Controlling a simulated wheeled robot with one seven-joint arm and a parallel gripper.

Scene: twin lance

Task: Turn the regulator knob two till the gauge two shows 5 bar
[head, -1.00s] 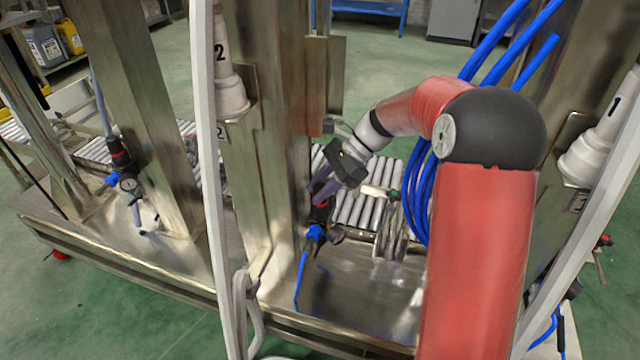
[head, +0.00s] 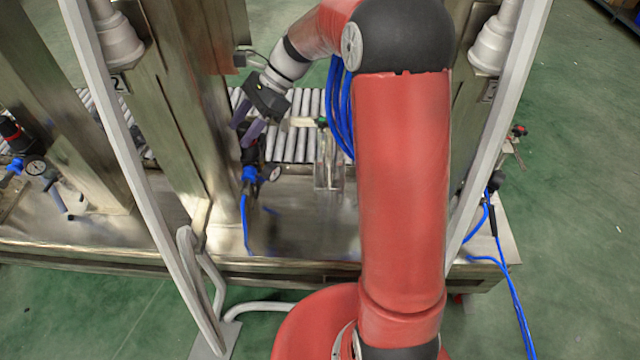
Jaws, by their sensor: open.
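The regulator (head: 249,173) beside the column marked 2 has a dark body and blue fittings in the head view. Its knob (head: 250,156) is at the top, partly hidden by my fingers. Gauge two (head: 273,173) is a small round dial on its right side; its needle is too small to read. My gripper (head: 248,134) is open, its two purple-grey fingers pointing down just above and around the knob. I cannot tell whether they touch it.
Metal column (head: 165,110) stands left of the regulator. Behind is a roller conveyor (head: 300,140). Blue hoses (head: 341,110) hang behind my arm. Another regulator with a red ring (head: 12,132) is at far left. The steel bench top (head: 310,225) in front is mostly bare.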

